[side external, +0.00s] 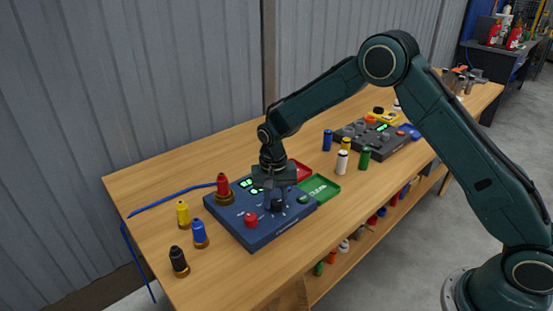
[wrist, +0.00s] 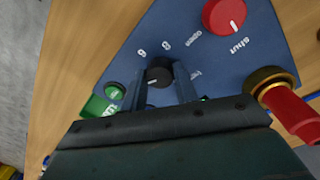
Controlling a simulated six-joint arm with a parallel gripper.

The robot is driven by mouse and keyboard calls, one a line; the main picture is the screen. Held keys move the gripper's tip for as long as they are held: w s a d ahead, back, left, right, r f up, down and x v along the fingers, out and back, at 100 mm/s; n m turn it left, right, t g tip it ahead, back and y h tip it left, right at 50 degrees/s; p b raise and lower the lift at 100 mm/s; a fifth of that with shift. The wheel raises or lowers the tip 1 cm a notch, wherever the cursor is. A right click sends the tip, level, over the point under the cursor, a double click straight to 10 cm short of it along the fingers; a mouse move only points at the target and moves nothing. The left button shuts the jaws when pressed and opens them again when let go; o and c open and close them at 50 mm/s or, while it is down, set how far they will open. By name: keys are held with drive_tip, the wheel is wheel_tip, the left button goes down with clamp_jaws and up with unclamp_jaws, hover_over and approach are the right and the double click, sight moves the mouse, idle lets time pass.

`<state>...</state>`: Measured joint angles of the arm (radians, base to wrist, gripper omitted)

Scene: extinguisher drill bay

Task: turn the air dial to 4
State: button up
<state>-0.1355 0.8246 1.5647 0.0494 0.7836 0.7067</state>
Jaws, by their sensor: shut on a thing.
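The black air dial (wrist: 158,74) sits on the blue panel (wrist: 195,60), between the two fingers of my gripper (wrist: 160,84) in the wrist view. My gripper is shut on the dial. A short pale pointer line shows on the dial, aimed to the left and slightly down in the picture. The numbers 6 and 8 are legible above the dial; other numbers are hidden by the fingers. In the side view my gripper (side external: 276,203) points down over the panel (side external: 250,232), and the dial is mostly hidden there.
A red knob (wrist: 225,15) marked open and shut stands near the dial, its line toward shut. A green button (wrist: 115,92) is on the other side. A red-topped brass fitting (side external: 223,188) stands at the panel's corner. Green (side external: 322,189) and red trays lie behind.

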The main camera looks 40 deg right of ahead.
sight(273, 202)
drive_tip(key=shift+m, duration=0.5)
drive_tip(key=o, duration=1)
drive_tip(key=shift+c, duration=0.2)
drive_tip(key=shift+r, duration=0.15)
wheel_tip(273, 202, up, 14)
drive_tip(key=shift+w+a+f, duration=0.2)
drive_tip(key=shift+a, duration=0.05)
